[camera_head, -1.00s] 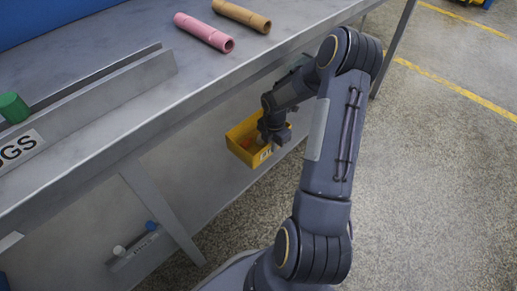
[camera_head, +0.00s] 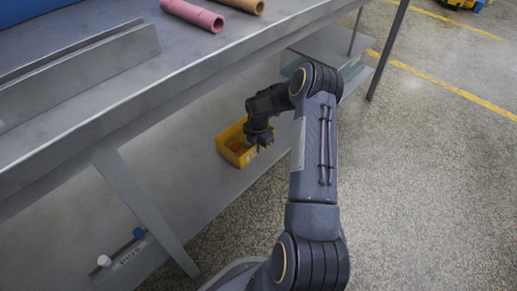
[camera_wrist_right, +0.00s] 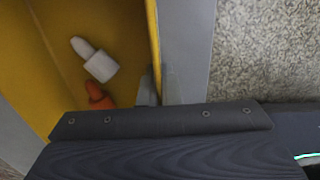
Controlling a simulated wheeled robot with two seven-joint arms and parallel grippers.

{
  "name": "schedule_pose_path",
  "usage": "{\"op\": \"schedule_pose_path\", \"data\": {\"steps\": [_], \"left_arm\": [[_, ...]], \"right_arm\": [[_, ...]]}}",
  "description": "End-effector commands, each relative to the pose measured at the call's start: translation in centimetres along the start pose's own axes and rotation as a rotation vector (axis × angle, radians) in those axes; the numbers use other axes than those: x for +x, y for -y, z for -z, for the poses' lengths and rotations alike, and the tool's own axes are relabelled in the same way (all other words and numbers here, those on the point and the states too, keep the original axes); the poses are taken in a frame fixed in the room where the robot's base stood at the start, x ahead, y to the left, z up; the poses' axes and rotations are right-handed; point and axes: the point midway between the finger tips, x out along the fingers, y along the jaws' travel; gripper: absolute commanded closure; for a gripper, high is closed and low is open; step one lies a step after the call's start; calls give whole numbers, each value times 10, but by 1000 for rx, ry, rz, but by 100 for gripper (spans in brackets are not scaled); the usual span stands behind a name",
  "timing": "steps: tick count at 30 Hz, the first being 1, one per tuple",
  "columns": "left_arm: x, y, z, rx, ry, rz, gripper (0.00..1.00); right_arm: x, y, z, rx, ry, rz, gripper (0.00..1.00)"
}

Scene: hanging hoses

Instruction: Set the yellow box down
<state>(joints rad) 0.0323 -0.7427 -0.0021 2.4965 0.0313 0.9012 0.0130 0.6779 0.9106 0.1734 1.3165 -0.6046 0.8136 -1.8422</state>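The yellow box (camera_head: 229,152) is an open bin over the lower shelf under the table in the head view. I cannot tell whether its bottom touches the shelf. My right gripper (camera_head: 263,147) is at the box's right side, pointing down. In the right wrist view, a grey finger (camera_wrist_right: 147,90) lies against the inner face of the box wall (camera_wrist_right: 153,40), and the gripper looks shut on that wall; the outer finger is unclear. A white piece (camera_wrist_right: 95,60) and an orange-red piece (camera_wrist_right: 98,97) lie in the box. My left gripper is out of view.
The grey table (camera_head: 215,58) overhangs the lower shelf (camera_head: 205,192). A slanted leg (camera_head: 145,210) stands left of the box. A pink hose (camera_head: 192,14) and a tan hose (camera_head: 245,4) lie on the tabletop. White (camera_head: 103,260) and blue (camera_head: 138,232) connectors sit lower left.

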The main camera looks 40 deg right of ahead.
Motion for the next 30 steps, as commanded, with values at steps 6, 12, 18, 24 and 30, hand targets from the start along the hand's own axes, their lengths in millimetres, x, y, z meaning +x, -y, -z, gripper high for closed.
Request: {"op": "schedule_pose_path", "data": {"steps": [6, 12, 18, 24, 30], "left_arm": [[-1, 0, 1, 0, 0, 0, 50], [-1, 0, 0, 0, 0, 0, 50], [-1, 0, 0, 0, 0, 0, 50], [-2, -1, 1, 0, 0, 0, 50], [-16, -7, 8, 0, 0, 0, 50]], "right_arm": [[0, 0, 0, 0, 1, -1, 100], [2, 0, 0, 0, 0, 0, 76], [1, 0, 0, 0, 0, 0, 75], [-5, 0, 0, 0, 1, -1, 75], [-34, 0, 0, 0, 2, -1, 75]]}}
